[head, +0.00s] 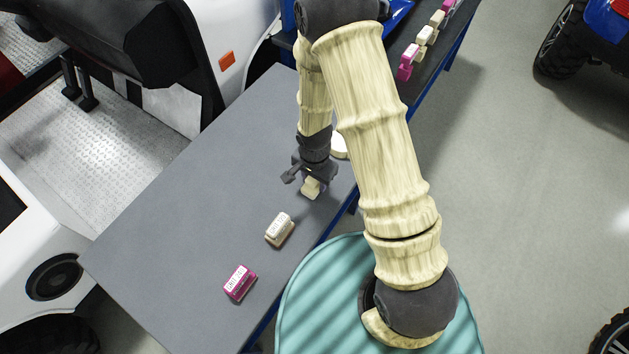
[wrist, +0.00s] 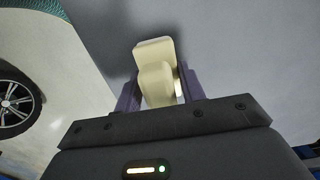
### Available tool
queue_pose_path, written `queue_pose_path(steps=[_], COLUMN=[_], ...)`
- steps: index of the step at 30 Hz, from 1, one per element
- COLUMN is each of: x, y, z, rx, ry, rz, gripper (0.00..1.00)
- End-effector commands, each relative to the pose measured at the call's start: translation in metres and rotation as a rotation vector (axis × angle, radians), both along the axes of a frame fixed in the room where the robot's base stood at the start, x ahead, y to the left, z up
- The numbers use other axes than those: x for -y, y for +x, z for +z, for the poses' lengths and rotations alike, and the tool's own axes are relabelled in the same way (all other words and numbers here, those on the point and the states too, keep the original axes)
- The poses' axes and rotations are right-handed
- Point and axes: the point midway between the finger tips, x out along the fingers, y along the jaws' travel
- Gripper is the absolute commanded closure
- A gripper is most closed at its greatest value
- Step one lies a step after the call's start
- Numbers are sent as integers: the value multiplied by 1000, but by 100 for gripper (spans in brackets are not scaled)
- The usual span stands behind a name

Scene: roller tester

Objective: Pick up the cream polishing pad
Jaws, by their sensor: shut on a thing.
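The cream polishing pad (head: 311,187) is a small cream block with a raised, narrower grip. My gripper (head: 310,176) points down over the grey table and is shut on it. In the wrist view, the cream polishing pad (wrist: 155,78) sits between the two dark fingers of my gripper (wrist: 158,92), one on each side of the raised grip. Its wider part sticks out beyond the fingers. A shadow falls beside it on the grey surface. I cannot tell whether its underside touches the table.
On the grey table (head: 185,190) stand a cream block with a white label (head: 280,229) and a magenta labelled block (head: 240,283). A pale round thing (head: 341,147) is partly hidden behind my arm. Several magenta and cream pieces (head: 425,36) line the far right end.

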Motion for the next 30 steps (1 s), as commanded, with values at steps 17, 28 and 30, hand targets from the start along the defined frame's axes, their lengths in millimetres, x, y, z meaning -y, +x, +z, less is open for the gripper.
queue_pose_path(steps=[17, 28, 30], x=[0, 0, 0], y=[1, 1, 1], z=[37, 94, 98], rx=[5, 3, 2], ry=[1, 0, 1], rz=[-1, 0, 1], gripper=[85, 85, 85])
